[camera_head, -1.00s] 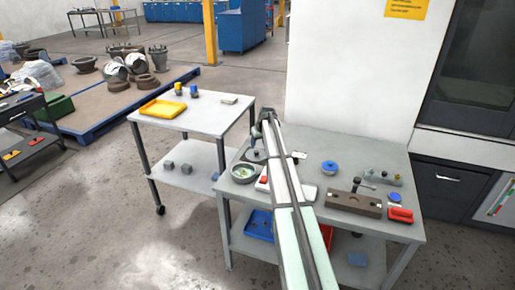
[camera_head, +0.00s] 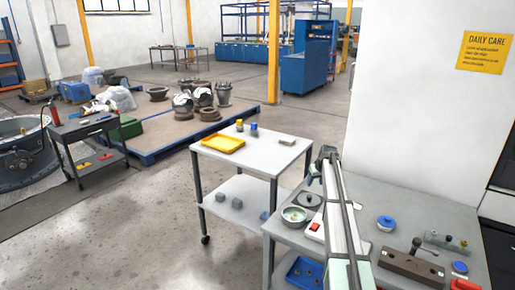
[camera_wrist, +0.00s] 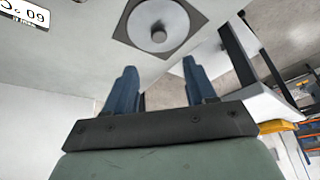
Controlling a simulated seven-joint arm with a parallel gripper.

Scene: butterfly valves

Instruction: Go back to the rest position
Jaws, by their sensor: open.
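My gripper (camera_head: 314,176) hangs at the end of my arm above the left part of the workbench (camera_head: 281,233). In the wrist view my gripper (camera_wrist: 159,76) has its two blue-grey fingers spread apart with nothing between them. A round metal disc with a centre knob (camera_wrist: 158,37) on a dark square plate lies beyond the fingertips, apart from them. The same disc (camera_head: 308,201) shows in the head view just below my gripper. My arm crosses the bench and hides part of its middle.
To the right are a blue round part (camera_head: 386,222) and a brown fixture block (camera_head: 411,268). A cart with a yellow tray (camera_head: 222,144) adjoins the bench. A white wall (camera_head: 420,100) rises behind.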

